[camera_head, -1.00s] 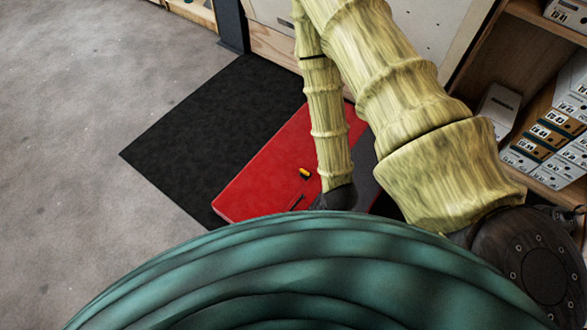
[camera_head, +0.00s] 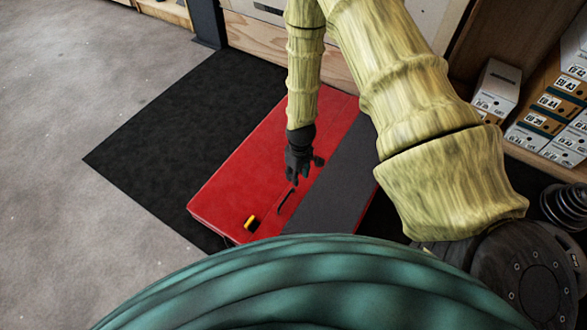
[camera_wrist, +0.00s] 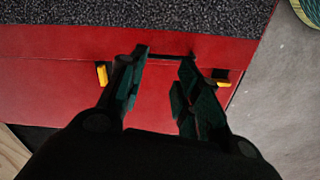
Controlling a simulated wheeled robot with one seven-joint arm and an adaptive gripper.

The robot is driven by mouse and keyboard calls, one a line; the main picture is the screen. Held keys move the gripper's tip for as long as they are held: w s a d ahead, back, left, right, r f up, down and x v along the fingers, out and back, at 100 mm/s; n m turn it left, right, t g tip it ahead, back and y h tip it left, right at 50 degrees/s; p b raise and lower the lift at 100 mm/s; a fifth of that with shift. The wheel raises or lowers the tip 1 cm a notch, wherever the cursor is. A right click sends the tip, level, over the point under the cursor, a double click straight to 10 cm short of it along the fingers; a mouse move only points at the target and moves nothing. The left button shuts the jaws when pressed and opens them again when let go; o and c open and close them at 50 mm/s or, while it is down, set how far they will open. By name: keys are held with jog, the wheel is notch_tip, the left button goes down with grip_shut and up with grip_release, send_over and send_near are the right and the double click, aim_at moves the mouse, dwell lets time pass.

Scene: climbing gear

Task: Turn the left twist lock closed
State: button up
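A red case (camera_head: 225,195) lies on a black mat. In the wrist view its red side (camera_wrist: 60,85) carries two yellow twist locks, a left one (camera_wrist: 102,75) and a right one (camera_wrist: 222,82), with a black handle (camera_wrist: 172,56) between them. The left lock looks upright; the right lock, beside a black part, looks more sideways. In the head view one yellow lock (camera_head: 250,222) shows near the handle (camera_head: 285,202); the other is not visible there. My gripper (camera_head: 292,180) is over the case near the handle. In the wrist view its fingers (camera_wrist: 163,70) are apart and empty.
The black mat (camera_head: 160,130) extends left of the case, with clear grey floor (camera_head: 60,90) beyond. A wooden shelf with boxes (camera_head: 550,105) stands at the right. A wooden panel (camera_head: 250,45) is behind the mat.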

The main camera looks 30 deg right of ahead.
jog(key=w+d+f+n+b, duration=0.1)
jog(key=w+d+f+b, duration=0.25)
jog(key=w+b, duration=0.4)
jog(key=w+d+f+n+b, duration=0.1)
jog(key=w+d+f+b, duration=0.1)
jog(key=w+d+b, duration=0.35)
jog(key=f+b, duration=0.1)
jog(key=f, duration=0.2)
jog(key=w+a+f+b, duration=0.1)
jog(key=f+b, duration=0.1)
jog(key=f, duration=0.2)
jog(key=w+f+b, duration=0.1)
jog(key=f+b, duration=0.1)
jog(key=f, duration=0.2)
jog(key=shift+w+a, duration=0.2)
jog(key=shift+a, duration=0.2)
grip_shut()
